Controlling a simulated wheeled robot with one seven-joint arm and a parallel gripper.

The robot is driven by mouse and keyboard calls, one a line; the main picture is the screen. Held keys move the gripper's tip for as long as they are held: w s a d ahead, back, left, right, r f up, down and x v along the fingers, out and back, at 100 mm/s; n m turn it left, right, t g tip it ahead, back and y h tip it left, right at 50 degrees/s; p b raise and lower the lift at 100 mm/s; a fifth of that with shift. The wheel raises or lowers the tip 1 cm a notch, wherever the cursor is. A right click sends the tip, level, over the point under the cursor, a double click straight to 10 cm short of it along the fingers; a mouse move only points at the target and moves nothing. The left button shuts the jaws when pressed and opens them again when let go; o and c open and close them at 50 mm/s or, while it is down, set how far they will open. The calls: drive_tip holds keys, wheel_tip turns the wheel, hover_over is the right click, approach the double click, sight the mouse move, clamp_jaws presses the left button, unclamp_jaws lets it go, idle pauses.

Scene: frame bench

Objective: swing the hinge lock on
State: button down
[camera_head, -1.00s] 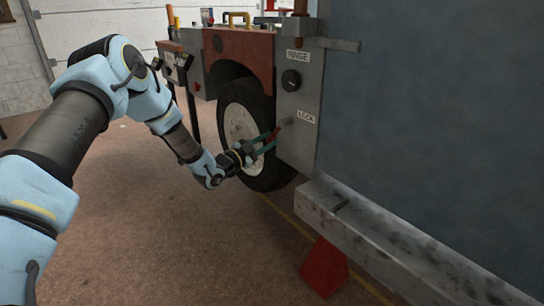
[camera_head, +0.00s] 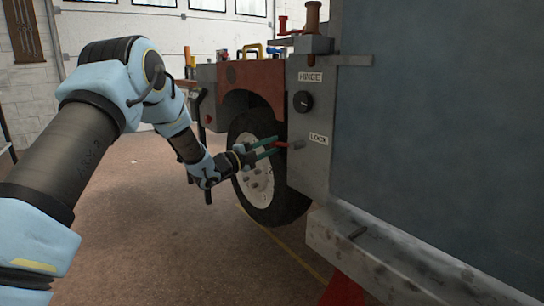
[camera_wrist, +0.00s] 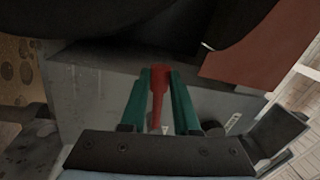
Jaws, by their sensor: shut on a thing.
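The hinge lock is a red lever (camera_head: 283,145) on a grey pivot (camera_head: 298,143) beside the LOCK label (camera_head: 318,139), on the grey plate at the corner of the vehicle. The lever points left from its pivot, close to level in the head view. My gripper (camera_head: 277,146) reaches in from the left with its green fingers shut on the lever. In the wrist view the red lever (camera_wrist: 157,98) lies between the two green fingers of my gripper (camera_wrist: 160,76). The lever's far end and pivot are not clear there.
A black knob (camera_head: 302,101) under the HINGE label (camera_head: 310,77) sits above the lock. The wheel (camera_head: 262,180) is just behind and left of my gripper. A grey ledge (camera_head: 390,245) juts out below right. The floor (camera_head: 150,240) at left is clear.

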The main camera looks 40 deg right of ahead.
drive_tip(key=shift+r, duration=0.2)
idle(0.3)
drive_tip(key=c, duration=0.7)
unclamp_jaws()
drive_tip(key=shift+o, duration=0.2)
drive_tip(key=a+f, duration=0.1)
drive_tip(key=a, duration=0.9)
drive_tip(key=shift+w+a+f+p, duration=0.2)
drive_tip(key=shift+a+f+p, duration=0.15)
drive_tip(key=shift+p, duration=0.1)
